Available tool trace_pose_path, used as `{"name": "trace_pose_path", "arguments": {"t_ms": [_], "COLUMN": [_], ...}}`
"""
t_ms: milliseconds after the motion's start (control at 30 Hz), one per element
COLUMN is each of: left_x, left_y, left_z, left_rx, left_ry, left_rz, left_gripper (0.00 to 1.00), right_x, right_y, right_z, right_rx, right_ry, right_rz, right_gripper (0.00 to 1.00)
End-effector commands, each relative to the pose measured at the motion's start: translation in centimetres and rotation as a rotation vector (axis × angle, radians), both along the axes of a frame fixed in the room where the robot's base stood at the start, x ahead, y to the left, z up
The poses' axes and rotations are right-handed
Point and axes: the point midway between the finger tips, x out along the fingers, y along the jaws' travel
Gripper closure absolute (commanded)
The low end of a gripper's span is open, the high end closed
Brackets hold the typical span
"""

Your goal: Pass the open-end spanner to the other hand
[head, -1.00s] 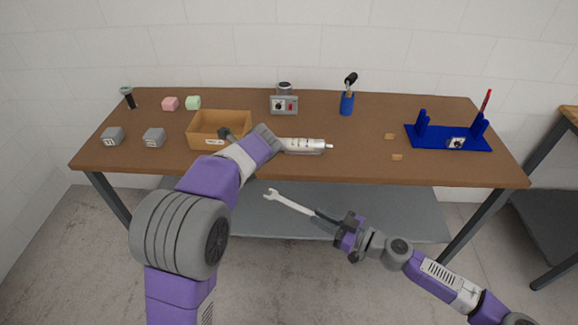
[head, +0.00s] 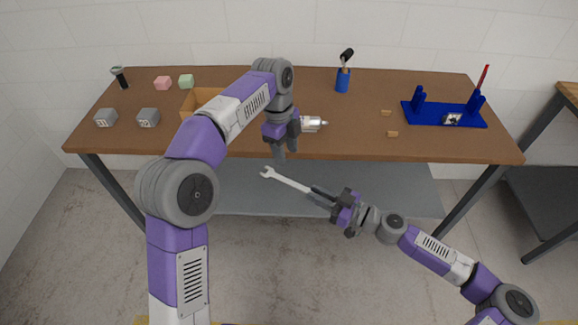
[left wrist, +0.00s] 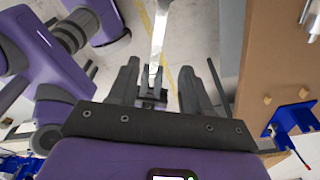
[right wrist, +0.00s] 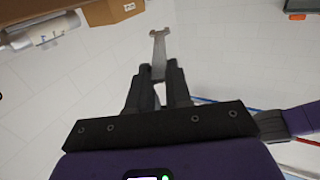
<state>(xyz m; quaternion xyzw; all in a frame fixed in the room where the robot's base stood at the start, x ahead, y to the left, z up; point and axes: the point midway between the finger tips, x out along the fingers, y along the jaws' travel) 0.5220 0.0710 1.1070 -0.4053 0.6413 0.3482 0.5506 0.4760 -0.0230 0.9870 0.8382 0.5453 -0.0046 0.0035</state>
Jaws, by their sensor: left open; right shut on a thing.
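The jaw end points up and left in the head view, and upward in the right wrist view (right wrist: 158,50). My left gripper (head: 280,156) is open, fingers down, just above the spanner's jaw end. In the left wrist view the spanner (left wrist: 160,40) appears in line with the gap between the open fingers (left wrist: 166,88). I cannot tell whether they touch it.
The wooden table (head: 220,148) lies just behind both grippers, with a grey shelf (head: 400,190) below. On it are an orange-brown box (head: 193,101), grey cubes (head: 148,118), a blue holder (head: 342,82), a blue rack (head: 436,116) and a silver tool (head: 311,123) partly hidden by my left arm.

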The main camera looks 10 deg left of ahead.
Motion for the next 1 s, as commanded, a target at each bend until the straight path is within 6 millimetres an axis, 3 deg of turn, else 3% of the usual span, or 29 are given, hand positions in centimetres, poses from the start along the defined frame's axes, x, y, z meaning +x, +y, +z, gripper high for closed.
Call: {"name": "trace_pose_path", "arguments": {"t_ms": [300,500,967,1000], "left_x": [-0.5,-0.6,-0.6,-0.6], "left_y": [-0.8,-1.2,-1.3,-1.3], "left_z": [-6.1,-8.8,-9.8,-9.8], "left_rx": [0.002,0.002,0.001,0.001], "left_ry": [0.002,0.001,-0.003,-0.003], "left_rz": [0.000,0.001,0.001,0.000], "left_gripper": [0.51,0.51,0.51,0.57], "right_x": [0.0,0.0,0.0,0.0], "right_y": [0.0,0.0,0.0,0.0], "right_z": [0.0,0.0,0.0,0.0], "right_rx": [0.000,0.000,0.000,0.001], "right_ry": [0.000,0.000,0.000,0.000], "right_rz": [0.000,0.000,0.000,0.000], "right_gripper": [1.00,1.00,1.00,1.00]}}
